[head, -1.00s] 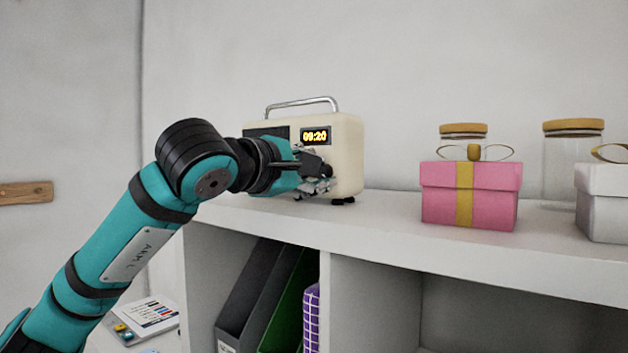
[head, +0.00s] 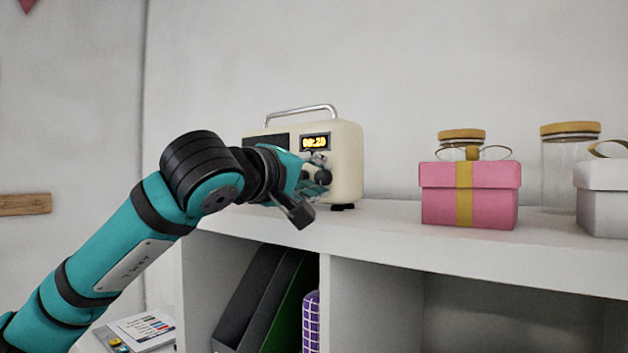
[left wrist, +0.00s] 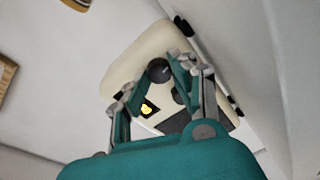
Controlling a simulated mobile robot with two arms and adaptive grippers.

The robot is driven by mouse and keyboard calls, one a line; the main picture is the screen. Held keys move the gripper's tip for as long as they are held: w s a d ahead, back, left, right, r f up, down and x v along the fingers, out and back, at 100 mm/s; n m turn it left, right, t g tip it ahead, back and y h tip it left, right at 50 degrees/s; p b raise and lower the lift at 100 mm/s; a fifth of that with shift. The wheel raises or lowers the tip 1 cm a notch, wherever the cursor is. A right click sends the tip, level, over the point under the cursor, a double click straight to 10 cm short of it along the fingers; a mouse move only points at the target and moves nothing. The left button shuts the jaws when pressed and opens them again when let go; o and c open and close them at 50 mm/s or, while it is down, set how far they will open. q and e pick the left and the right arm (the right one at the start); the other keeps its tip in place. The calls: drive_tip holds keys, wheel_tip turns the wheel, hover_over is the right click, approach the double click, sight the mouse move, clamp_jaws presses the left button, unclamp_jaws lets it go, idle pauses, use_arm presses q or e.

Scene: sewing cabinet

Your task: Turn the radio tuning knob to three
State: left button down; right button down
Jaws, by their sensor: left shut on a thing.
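The cream radio (head: 348,150) stands on the white shelf top, with a silver carry handle and a lit display (head: 315,142). It also shows tilted in the left wrist view (left wrist: 128,72). My left gripper (head: 314,184) is at the lower right of the radio's front. In the left wrist view its fingertips (left wrist: 155,77) are on either side of a dark round knob (left wrist: 158,70), and the gripper is shut on it. A second dark knob (left wrist: 180,97) sits nearby. The fingers partly hide the radio's front, and I cannot read any dial marking. My right gripper is not in view.
A pink gift box (head: 490,194) with a gold ribbon, a white box (head: 603,212) and glass jars with wooden lids (head: 571,160) stand to the right. The shelf top (head: 390,210) is clear between radio and pink box. Folders (head: 245,300) stand in the compartment below.

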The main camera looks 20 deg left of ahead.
use_arm(q)
drive_tip(key=shift+f+m, duration=0.1)
drive_tip(key=shift+m, duration=0.2)
drive_tip(key=c, duration=1.1)
unclamp_jaws()
drive_tip(key=shift+o, duration=0.2)
drive_tip(key=shift+s, duration=0.1)
drive_tip(key=v, duration=1.1)
drive_tip(key=shift+s+a, duration=0.15)
drive_tip(key=shift+s, duration=0.25)
